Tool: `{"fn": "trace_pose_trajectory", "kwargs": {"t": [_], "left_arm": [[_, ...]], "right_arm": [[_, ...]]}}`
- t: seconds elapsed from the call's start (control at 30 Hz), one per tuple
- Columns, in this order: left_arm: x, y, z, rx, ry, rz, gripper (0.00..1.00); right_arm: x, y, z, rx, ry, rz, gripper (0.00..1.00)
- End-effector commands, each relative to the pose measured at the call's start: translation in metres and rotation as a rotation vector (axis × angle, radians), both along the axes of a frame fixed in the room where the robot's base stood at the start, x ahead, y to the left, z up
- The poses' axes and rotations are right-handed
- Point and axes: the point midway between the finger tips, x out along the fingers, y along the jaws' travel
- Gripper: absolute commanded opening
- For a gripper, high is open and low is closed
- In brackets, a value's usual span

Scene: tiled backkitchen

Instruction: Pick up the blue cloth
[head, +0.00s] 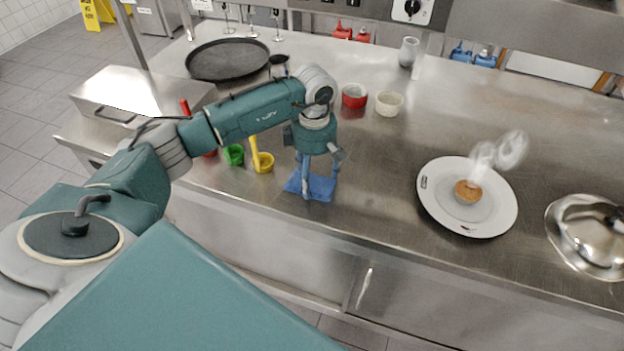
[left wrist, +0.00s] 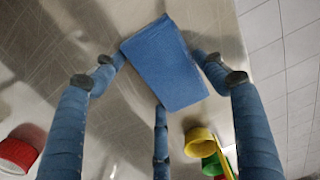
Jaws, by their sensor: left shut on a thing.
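The blue cloth (head: 321,186) is a small flat rectangle at the counter's front edge in the head view. In the left wrist view the blue cloth (left wrist: 168,62) lies between the fingertips, tilted in the picture. My left gripper (head: 312,183) points down over the cloth, its fingers at the cloth's sides, and is shut on it. Whether the cloth is clear of the counter cannot be told. The fingers hide part of the cloth in the head view. My right gripper is not in view.
Green (head: 233,155) and yellow (head: 263,162) scoops stand left of the cloth. Red (head: 354,95) and cream (head: 389,103) bowls are behind. A white plate (head: 432,190) with a steaming bun (head: 467,192) and a metal lid (head: 575,245) are to the right. Bare counter lies between cloth and plate.

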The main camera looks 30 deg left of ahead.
Motion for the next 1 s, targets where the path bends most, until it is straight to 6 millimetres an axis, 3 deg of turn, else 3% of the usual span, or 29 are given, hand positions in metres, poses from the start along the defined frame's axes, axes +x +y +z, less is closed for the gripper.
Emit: {"fn": "trace_pose_trajectory", "kwargs": {"t": [0.17, 0.37, 0.7, 0.8, 1.0], "left_arm": [[0.001, 0.000, 0.009, 0.000, -0.002, 0.001, 0.46], [0.002, 0.000, 0.040, 0.000, -0.008, 0.000, 0.46], [0.002, 0.000, 0.138, -0.001, -0.008, 0.000, 0.46], [0.002, 0.001, 0.165, 0.002, -0.007, 0.001, 0.46], [0.001, 0.001, 0.193, 0.001, -0.003, 0.002, 0.46]], "right_arm": [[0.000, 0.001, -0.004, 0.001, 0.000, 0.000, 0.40], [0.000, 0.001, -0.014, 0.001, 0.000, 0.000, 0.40], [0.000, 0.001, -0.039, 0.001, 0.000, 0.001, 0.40], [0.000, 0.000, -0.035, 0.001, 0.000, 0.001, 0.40], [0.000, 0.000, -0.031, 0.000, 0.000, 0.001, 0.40]]}}
